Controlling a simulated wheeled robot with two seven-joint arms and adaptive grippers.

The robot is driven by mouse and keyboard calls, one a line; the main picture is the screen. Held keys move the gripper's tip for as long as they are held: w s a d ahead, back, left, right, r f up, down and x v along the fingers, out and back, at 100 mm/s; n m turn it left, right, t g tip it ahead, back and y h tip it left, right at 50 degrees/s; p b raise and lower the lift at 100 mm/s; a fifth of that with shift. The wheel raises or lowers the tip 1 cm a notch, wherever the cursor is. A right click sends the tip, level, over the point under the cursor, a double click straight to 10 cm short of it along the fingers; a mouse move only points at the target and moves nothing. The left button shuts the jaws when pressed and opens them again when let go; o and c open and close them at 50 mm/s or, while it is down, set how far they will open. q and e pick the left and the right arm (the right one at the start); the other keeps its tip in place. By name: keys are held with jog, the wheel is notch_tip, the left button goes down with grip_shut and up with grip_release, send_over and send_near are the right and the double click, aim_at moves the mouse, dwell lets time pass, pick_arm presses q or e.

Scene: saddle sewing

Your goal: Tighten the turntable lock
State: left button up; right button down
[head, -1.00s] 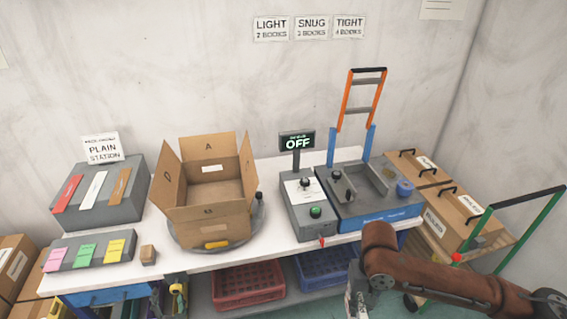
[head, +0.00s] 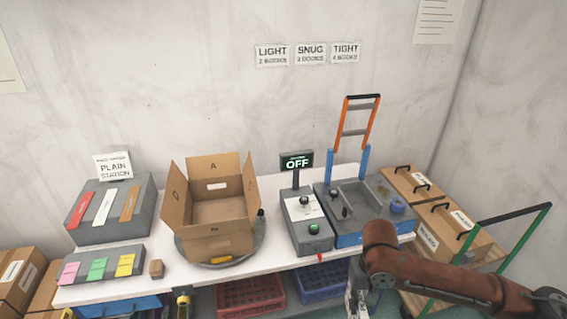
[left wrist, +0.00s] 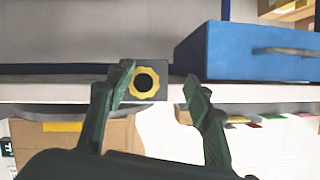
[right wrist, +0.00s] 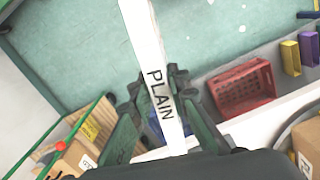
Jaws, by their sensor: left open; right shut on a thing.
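The turntable (head: 238,257) is a grey disc on the white bench, with an open cardboard box (head: 210,228) on it. The lock knob, a yellow scalloped ring with a dark centre (left wrist: 145,82), shows at the bench edge in the left wrist view; its yellow also shows low in the head view (head: 183,299). My left gripper (left wrist: 157,82) is open, its dark green fingers on either side of the knob. I cannot tell whether they touch it. My right gripper (right wrist: 160,105) is shut on a white strip marked PLAIN (right wrist: 157,90), away from the bench top.
A blue drawer (left wrist: 250,50) is beside the knob. A control box (head: 303,222) reading OFF and a blue machine (head: 350,233) stand right of the turntable. Red (head: 250,295) and blue (head: 322,282) crates sit below. A cart with boxes (head: 450,235) stands at right.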

notch_tip(320, 180, up, 6)
jog(key=p, duration=0.4)
jog(key=shift+s+f+p, duration=0.1)
jog(key=shift+f+p, duration=0.05)
jog(key=shift+p, duration=0.15)
jog(key=shift+r+p, duration=0.45)
jog(key=shift+r, duration=0.2)
pick_arm(q)
jog(key=n+h, duration=0.1)
jog(key=d+n+h, duration=0.1)
jog(key=n, duration=0.1)
jog(key=d+f+n+h, duration=0.1)
jog(key=shift+w+d+n+t, duration=0.1)
jog(key=shift+d+n+t, duration=0.2)
jog(key=shift+n, duration=0.1)
